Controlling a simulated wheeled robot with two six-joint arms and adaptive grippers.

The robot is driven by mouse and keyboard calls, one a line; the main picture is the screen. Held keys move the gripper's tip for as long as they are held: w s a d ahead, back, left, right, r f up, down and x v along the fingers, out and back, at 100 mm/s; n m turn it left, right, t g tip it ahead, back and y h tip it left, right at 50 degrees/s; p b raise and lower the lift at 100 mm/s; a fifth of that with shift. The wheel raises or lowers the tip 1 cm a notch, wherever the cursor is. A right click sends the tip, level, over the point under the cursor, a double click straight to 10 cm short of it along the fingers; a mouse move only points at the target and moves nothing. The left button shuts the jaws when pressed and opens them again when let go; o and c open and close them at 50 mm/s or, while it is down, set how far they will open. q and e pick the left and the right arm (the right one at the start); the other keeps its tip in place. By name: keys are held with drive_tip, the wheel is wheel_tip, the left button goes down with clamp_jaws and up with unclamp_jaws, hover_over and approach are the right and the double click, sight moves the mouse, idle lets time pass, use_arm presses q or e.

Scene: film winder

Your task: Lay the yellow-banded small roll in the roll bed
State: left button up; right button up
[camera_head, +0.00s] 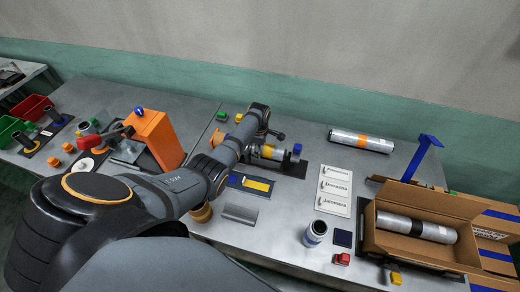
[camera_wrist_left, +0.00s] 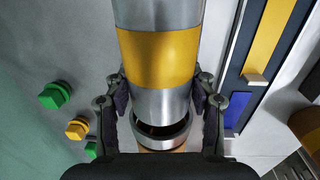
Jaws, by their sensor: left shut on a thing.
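The yellow-banded small roll is a silver cylinder with a yellow band (camera_wrist_left: 158,58). In the wrist view it runs from the top edge down between my fingers, with an open ring-like end near the palm. In the head view the roll (camera_head: 272,153) lies roughly level beyond my wrist. My left gripper (camera_wrist_left: 163,98) is shut on it, one finger on each side of its silver end. A dark base plate (camera_head: 292,168) with a blue-topped post lies around the roll in the head view. I cannot tell whether the roll touches it or which part is the roll bed. My right gripper is not in view.
An orange-banded roll (camera_head: 361,140) lies at the back right. A cardboard box (camera_head: 385,243) holds another roll at the right. A white label sheet (camera_head: 335,190) lies mid-table. An orange stand (camera_head: 158,135) is at the left. A blue tray with a yellow strip (camera_head: 251,184) lies close by.

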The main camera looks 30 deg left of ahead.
use_arm(q)
drive_tip(key=shift+s+d+f, duration=0.1)
drive_tip(key=shift+s+f, duration=0.2)
drive_tip(key=shift+f, duration=0.15)
clamp_jaws()
drive_tip(key=o, duration=1)
unclamp_jaws()
drive_tip(key=o, duration=0.5)
drive_tip(key=shift+w+f, duration=0.3)
drive_tip(key=shift+w, duration=0.05)
drive_tip(key=shift+r, duration=0.15)
drive_tip(key=shift+s+r, duration=0.15)
drive_tip(key=r, duration=1.1)
drive_tip(key=shift+s+r, duration=0.25)
drive_tip(key=shift+r, duration=0.05)
